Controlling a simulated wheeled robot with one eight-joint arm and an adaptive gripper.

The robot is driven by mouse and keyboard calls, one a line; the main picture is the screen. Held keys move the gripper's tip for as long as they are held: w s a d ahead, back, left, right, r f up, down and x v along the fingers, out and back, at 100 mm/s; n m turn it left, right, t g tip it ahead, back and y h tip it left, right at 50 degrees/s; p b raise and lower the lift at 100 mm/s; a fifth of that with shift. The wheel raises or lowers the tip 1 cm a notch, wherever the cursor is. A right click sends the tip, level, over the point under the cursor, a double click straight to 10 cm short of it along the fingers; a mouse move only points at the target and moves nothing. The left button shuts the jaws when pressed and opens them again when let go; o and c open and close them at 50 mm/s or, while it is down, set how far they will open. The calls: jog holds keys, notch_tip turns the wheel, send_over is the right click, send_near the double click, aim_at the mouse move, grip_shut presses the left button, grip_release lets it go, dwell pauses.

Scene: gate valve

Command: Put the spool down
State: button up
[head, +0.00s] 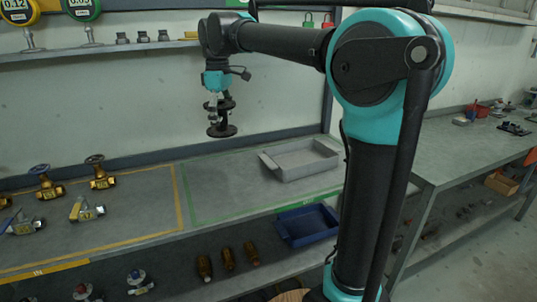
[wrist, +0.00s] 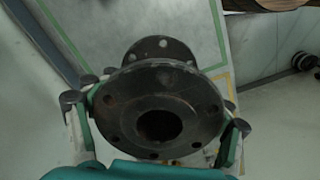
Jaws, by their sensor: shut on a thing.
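The spool (head: 222,129) is a dark metal pipe piece with a round flange at each end. It hangs upright from my gripper (head: 215,100), in the air above the bench and in front of the wall. In the wrist view the spool (wrist: 183,103) fills the middle, its near flange with bolt holes and a central bore facing the camera. My gripper (wrist: 157,113) has a finger on each side of it and is shut on it. The far flange shows partly behind the near one. The spool touches nothing else that I can see.
The grey bench (head: 223,188) has a green-outlined area, clear on its left, with a grey tray (head: 300,158) at its right. Brass valves (head: 102,172) stand in a yellow-outlined area at left. A blue tray (head: 307,225) and brown bottle-like items (head: 228,258) are on the lower shelf.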

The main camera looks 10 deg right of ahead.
notch_tip(320, 180, down, 20)
jog(key=shift+r, duration=0.15)
dwell(0.7)
jog(key=o, duration=2.1)
notch_tip(320, 180, up, 12)
